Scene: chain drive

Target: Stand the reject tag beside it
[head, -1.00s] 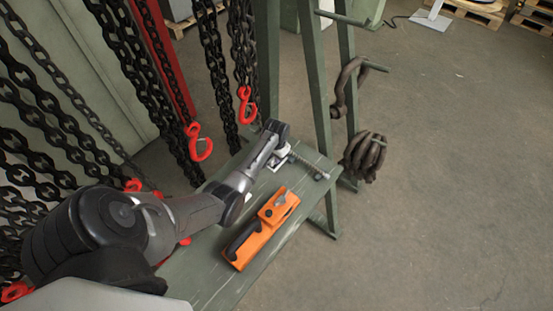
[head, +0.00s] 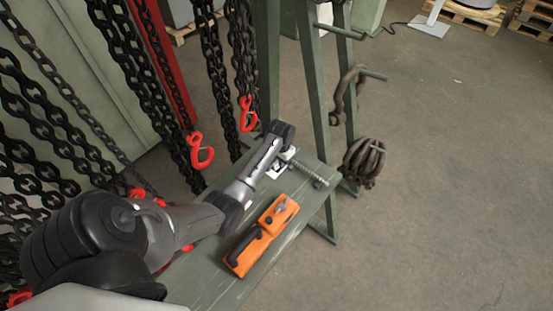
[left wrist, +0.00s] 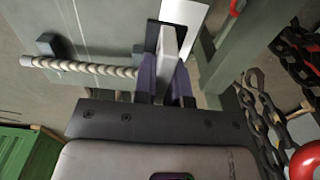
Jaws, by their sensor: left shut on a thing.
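A white tag (left wrist: 185,14) shows beyond my left fingertips in the left wrist view. In the head view a white piece with dark marks (head: 281,166), which seems to be the same tag, is at the gripper end of my left arm. My left gripper (left wrist: 168,60) is shut on a pale, narrow upright part that seems to belong to the tag. Whether its base touches the bench is hidden. A pale twisted rod (left wrist: 80,67) lies close beside the fingers; it also shows in the head view (head: 308,174). My right gripper is not in view.
The green bench (head: 205,282) carries an orange tool with a black handle (head: 262,236), near the twisted rod. Black chains with red hooks (head: 200,150) hang left of and behind my arm. Green frame posts (head: 313,85) stand at the bench's far end.

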